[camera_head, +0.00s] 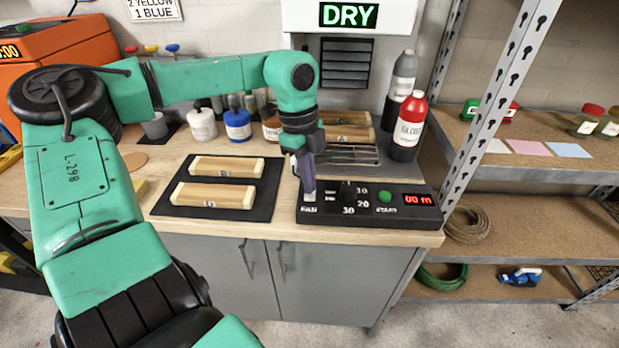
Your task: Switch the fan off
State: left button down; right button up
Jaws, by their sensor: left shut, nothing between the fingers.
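A black control panel (368,218) lies at the front right of the wooden bench. It has a FAN label at its left end, a dial (348,192) with numbers, a green START button (384,196) and a red display (418,199). My left gripper (308,188) is shut and empty, pointing down at the panel's left end, right above the FAN label. The light-coloured fan switch (309,197) shows just under its fingertips and is partly hidden. I cannot tell whether they touch it. My right gripper is not in view.
A dark mat (266,206) with two wooden blocks lies left of the panel. A red bottle (408,128) and a grey bottle (402,78) stand behind it. A lit DRY sign (348,15) hangs above a vent. A metal shelf (530,160) stands right.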

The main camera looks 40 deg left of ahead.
pick_arm(q)
jog(key=shift+f+b, duration=0.75)
jog(key=shift+f, duration=0.15)
dwell(0.3)
jog(key=shift+r, duration=0.1)
jog(key=shift+r+p, duration=2.45)
jog(key=shift+r, duration=1)
